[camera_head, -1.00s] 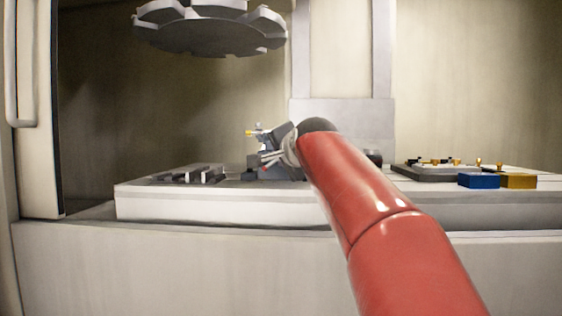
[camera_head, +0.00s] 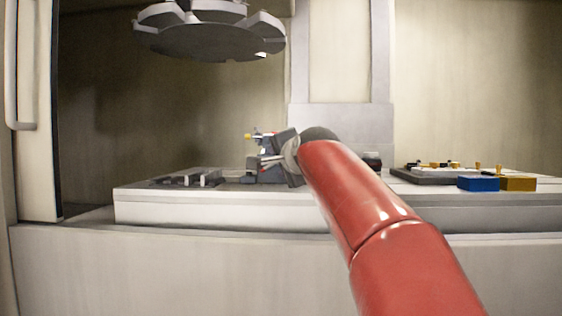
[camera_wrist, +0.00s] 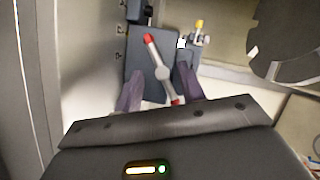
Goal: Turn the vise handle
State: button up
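The vise handle (camera_wrist: 153,55) is a silver bar with red ends and a round hub, seen slanted in the wrist view. It lies in front of the blue-grey vise body (camera_wrist: 138,72). My gripper (camera_wrist: 160,90) has its two dark fingers spread, one on each side of the handle's lower end. I see a gap between each finger and the bar, so it is open; contact is not visible. In the head view my gripper (camera_head: 264,163) is at the vise, and my red arm hides part of this area.
The vise is on a pale machine table (camera_head: 200,212). Dark fixtures (camera_head: 190,178) lie to its left. A dark plate (camera_head: 430,175), a blue block (camera_head: 478,184) and a yellow block (camera_head: 518,184) are at right. A grey tool carousel (camera_head: 210,38) hangs above.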

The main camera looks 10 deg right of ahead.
jog(key=shift+r, duration=0.1)
jog(key=shift+s+d+r, duration=0.1)
jog(key=shift+s+r, duration=0.05)
jog(key=shift+s, duration=1.15)
jog(key=shift+s+d+r, duration=0.1)
jog(key=shift+s+r, duration=0.1)
jog(key=shift+s, duration=1.1)
jog(key=shift+s+r, duration=0.15)
jog(key=shift+s, duration=1.15)
